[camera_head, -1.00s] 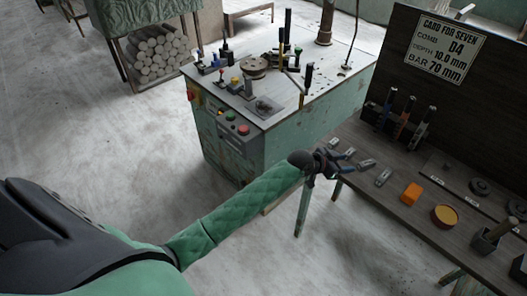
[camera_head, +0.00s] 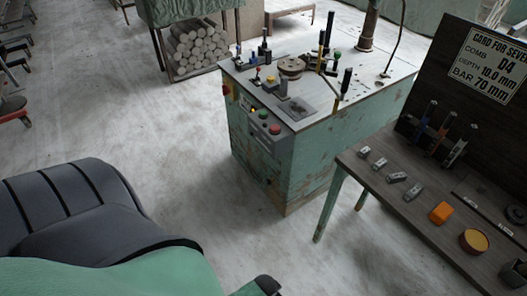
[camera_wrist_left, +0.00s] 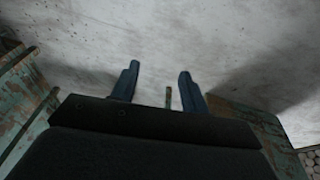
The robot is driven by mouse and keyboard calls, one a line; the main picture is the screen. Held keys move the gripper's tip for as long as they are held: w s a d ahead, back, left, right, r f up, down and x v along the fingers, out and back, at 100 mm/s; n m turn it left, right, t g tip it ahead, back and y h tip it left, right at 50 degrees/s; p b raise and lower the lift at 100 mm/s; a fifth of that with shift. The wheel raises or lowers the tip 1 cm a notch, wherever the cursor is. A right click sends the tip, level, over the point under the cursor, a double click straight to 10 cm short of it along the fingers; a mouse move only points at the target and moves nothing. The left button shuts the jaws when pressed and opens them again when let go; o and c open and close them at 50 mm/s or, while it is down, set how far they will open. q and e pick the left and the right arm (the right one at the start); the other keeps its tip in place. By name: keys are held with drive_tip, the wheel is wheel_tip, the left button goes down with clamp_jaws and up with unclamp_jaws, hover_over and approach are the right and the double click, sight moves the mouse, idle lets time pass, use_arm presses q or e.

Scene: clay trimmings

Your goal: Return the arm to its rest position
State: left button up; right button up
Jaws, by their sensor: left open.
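My left arm (camera_head: 110,275), with a dark shoulder and green sleeve, fills the lower left of the head view. Its far end leaves the bottom edge, where a small dark part shows. My left gripper (camera_wrist_left: 158,80) shows in the left wrist view with its two blue-grey fingers apart. Nothing is held between them; pale floor lies beyond. A thin greenish bar shows between the fingers, apparently farther off. The gripper is outside the head view. My right gripper is in neither view.
A green machine (camera_head: 262,165) with buttons stands at the middle. Open floor (camera_head: 140,130) lies left.

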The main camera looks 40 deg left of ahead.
use_arm(q)
drive_tip(key=s+a+f+g, duration=0.1)
drive_tip(key=s+f, duration=0.2)
drive_tip(key=s, duration=0.2)
drive_tip(key=shift+s+y, duration=0.3)
drive_tip(key=shift+s, duration=0.1)
idle(0.8)
